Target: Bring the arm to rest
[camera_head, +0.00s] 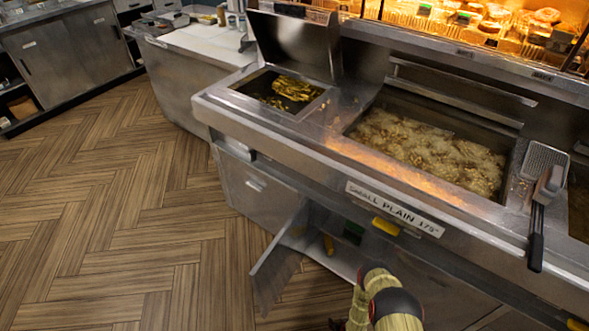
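Part of my own arm shows at the bottom edge, right of centre, as pale ribbed links with dark joint caps. It is in front of the fryer's lower cabinet. My gripper cannot be made out; it is below the frame or hidden behind the links. Whether it holds anything does not show.
The steel frying range (278,137) fills the right side, with a bubbling oil vat (430,150). A basket handle (536,238) overhangs its front. A cabinet door (275,272) stands open low down, near my arm. The wooden floor (120,220) at left is clear.

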